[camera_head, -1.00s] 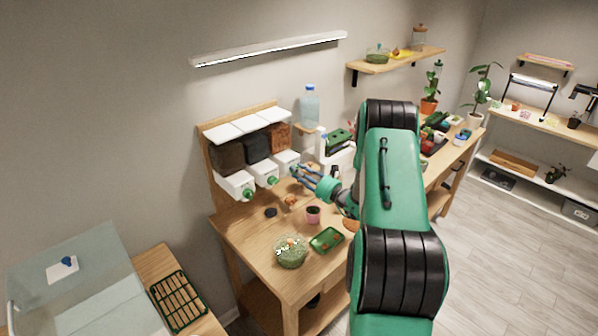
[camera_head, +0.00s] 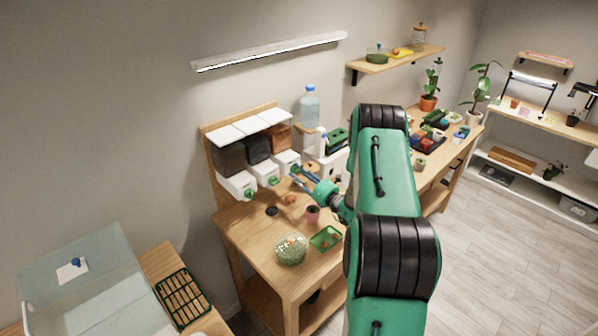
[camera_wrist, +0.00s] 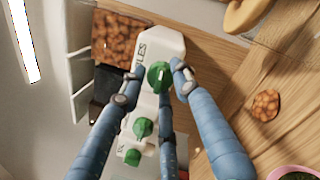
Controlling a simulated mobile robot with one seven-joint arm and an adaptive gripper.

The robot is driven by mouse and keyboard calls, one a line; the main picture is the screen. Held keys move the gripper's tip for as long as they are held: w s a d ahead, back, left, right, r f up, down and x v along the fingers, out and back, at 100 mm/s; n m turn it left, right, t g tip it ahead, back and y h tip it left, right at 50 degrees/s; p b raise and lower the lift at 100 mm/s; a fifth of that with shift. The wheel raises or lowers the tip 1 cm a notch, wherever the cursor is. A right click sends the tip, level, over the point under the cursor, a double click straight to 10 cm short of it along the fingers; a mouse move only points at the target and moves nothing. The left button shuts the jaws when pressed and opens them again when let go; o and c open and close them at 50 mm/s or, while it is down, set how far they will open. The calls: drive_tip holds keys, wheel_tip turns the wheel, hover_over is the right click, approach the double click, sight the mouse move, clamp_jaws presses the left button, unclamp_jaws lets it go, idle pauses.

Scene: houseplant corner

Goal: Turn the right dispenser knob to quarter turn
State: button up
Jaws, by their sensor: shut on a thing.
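The dispenser at the back of the bench has three white outlets with green knobs. The right knob (camera_wrist: 158,78) is on a white outlet (camera_wrist: 160,43) whose partly hidden label ends in "LES". My gripper (camera_wrist: 157,71) has its blue fingers closed around this knob, with fingertips at both sides and a third finger below. A light line shows on the knob face; its exact angle is hard to tell. In the head view my gripper (camera_head: 296,177) reaches the right outlet from the right. The middle knob (camera_wrist: 142,127) and left knob (camera_wrist: 132,157) are free.
A pink pot (camera_head: 313,215), a green tray (camera_head: 326,239) and a bowl of green material (camera_head: 290,250) stand on the bench in front. A clear bottle (camera_head: 310,107) stands behind, right of the dispenser. A heap of brown pellets (camera_wrist: 265,105) lies near the outlet.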

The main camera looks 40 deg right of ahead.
drive_tip(key=shift+w+d+r+m, duration=0.1)
drive_tip(key=shift+d+r+m, duration=0.3)
drive_tip(key=shift+r, duration=0.1)
drive_tip(key=o, duration=0.9)
drive_tip(key=shift+o, duration=1.2)
drive_tip(key=shift+a+f, duration=0.2)
drive_tip(key=shift+f, duration=0.1)
drive_tip(key=shift+s+f, duration=0.1)
drive_tip(key=shift+s, duration=0.1)
drive_tip(key=s+f, duration=0.1)
drive_tip(key=s, duration=1)
drive_tip(key=shift+s+f, duration=0.2)
drive_tip(key=shift+s, duration=0.1)
